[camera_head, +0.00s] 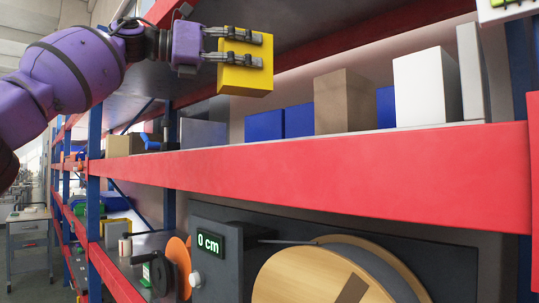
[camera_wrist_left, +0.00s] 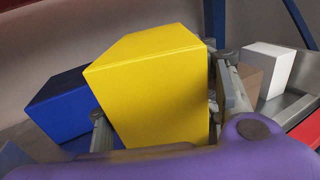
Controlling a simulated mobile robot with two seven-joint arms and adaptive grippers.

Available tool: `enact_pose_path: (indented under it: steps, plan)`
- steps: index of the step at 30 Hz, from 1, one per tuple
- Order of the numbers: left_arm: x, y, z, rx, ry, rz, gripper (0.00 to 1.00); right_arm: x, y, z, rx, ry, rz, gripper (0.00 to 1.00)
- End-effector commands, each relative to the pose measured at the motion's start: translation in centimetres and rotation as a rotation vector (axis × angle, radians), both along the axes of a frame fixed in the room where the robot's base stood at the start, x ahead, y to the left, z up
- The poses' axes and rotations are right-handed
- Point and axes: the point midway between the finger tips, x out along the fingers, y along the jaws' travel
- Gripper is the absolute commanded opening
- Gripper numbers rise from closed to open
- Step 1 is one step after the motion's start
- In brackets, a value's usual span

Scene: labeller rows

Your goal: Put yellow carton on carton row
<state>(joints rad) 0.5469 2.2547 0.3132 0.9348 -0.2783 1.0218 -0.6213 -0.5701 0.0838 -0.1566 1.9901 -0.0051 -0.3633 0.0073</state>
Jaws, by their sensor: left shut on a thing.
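The yellow carton (camera_head: 246,82) is held up in front of the upper shelf, above the level of the shelf's red front beam. My left gripper (camera_head: 243,47) comes in from the left and is shut on the carton, one finger above the other across its face. In the left wrist view the yellow carton (camera_wrist_left: 150,95) sits between the two fingers and hides much of the shelf. The carton row on the shelf has blue cartons (camera_head: 265,126), a brown carton (camera_head: 342,103) and a white carton (camera_head: 427,88). My right gripper is not in view.
The red beam (camera_head: 330,165) runs along the shelf's front edge, with another shelf overhead. A tall pale panel (camera_head: 472,72) stands right of the white carton. Below are a reel (camera_head: 325,275) and a "0 cm" display (camera_head: 208,244). Shelf left of the blue cartons looks partly clear.

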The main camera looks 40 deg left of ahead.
Motion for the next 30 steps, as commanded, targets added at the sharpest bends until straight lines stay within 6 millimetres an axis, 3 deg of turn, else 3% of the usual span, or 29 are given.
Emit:
enact_pose_path:
  steps: [5, 12, 18, 30]
  plan:
    - [1.2, -1.4, -0.9, 0.002, 0.001, -0.003, 0.16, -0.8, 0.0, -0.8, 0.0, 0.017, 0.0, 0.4]
    - [4.8, -5.9, -3.6, 0.003, 0.004, -0.002, 0.16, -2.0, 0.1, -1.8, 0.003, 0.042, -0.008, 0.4]
    - [7.0, -8.7, -6.6, -0.001, 0.0, -0.004, 0.16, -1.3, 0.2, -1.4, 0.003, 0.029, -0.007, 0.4]
    - [8.8, -10.9, -10.2, -0.001, 0.0, -0.001, 0.16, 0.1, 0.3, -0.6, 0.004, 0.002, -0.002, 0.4]
